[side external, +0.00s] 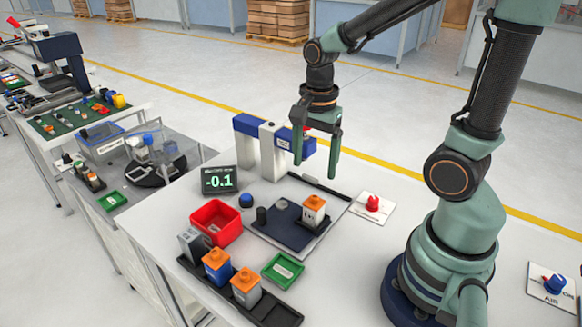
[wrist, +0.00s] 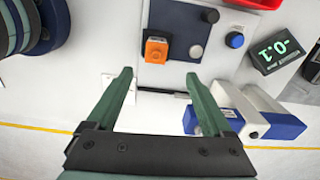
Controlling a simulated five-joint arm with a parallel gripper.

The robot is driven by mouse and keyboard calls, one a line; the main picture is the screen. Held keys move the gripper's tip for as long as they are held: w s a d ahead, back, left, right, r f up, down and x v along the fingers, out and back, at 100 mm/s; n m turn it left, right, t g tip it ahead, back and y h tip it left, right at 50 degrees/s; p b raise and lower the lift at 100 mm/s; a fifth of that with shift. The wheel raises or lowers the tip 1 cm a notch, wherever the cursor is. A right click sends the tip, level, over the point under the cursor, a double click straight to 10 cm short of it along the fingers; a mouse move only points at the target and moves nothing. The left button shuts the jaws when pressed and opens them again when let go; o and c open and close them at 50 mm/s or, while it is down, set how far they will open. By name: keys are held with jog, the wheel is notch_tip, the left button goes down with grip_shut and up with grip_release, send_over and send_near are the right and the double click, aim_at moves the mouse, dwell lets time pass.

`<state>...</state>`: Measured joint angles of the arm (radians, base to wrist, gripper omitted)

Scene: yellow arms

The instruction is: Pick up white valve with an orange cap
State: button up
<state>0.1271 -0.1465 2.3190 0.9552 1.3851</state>
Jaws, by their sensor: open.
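A valve with an orange cap and a pale body with dark parts (side external: 314,213) stands upright on the dark square plate (side external: 285,228). In the wrist view its orange cap (wrist: 156,49) shows from above, just beyond the fingertips and roughly centred between them. Two more orange-capped valves stand in the black tray: one with a blue body (side external: 216,267) and one with a white body (side external: 246,289). My gripper (side external: 315,168) is open and empty, pointing down above and behind the plate; it also shows in the wrist view (wrist: 158,75).
A blue and white stand (side external: 271,150) rises close left of my gripper. A red bin (side external: 214,222), a display reading -0.1 (side external: 220,181), a blue button (side external: 246,200) and a green tray (side external: 282,270) surround the plate. A red knob on a white card (side external: 373,204) lies right.

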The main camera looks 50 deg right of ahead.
aim_at(315, 197)
jog(key=shift+f+m, duration=0.3)
jog(key=shift+f, duration=0.35)
notch_tip(315, 197, down, 6)
jog(key=f, duration=0.3)
jog(key=shift+s+f, duration=0.3)
jog(key=shift+f, duration=0.75)
grip_shut()
jog(key=shift+r, duration=0.15)
